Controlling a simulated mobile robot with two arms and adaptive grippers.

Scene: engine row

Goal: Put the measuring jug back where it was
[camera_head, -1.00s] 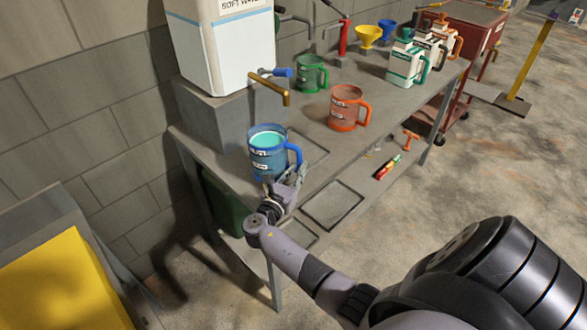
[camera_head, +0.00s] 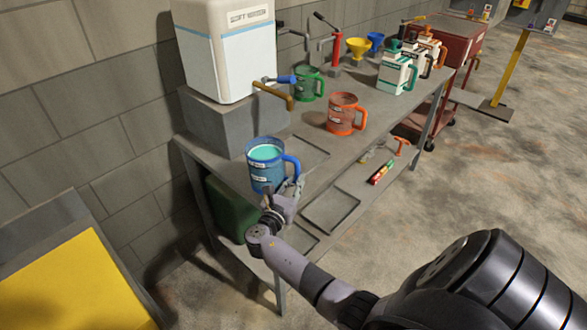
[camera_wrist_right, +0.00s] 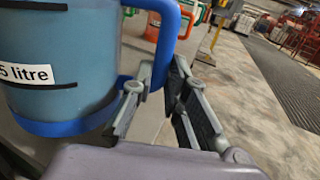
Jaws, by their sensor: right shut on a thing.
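The blue measuring jug (camera_head: 265,172), with teal liquid showing inside, is upright at the near left end of the workbench (camera_head: 222,158). My right gripper (camera_head: 290,188) is shut on the jug's blue handle. In the right wrist view the jug (camera_wrist_right: 62,85) fills the left side with a "5 litre" label, and its handle runs down between the fingers of the gripper (camera_wrist_right: 160,92). I cannot tell whether the jug's base touches the bench. My left gripper is not in view.
A white water container (camera_head: 225,60) stands on a grey block with a brass tap (camera_head: 275,95) behind the jug. An orange jug (camera_head: 345,114) and green jug (camera_head: 308,84) stand further back. A lower shelf holds small tools.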

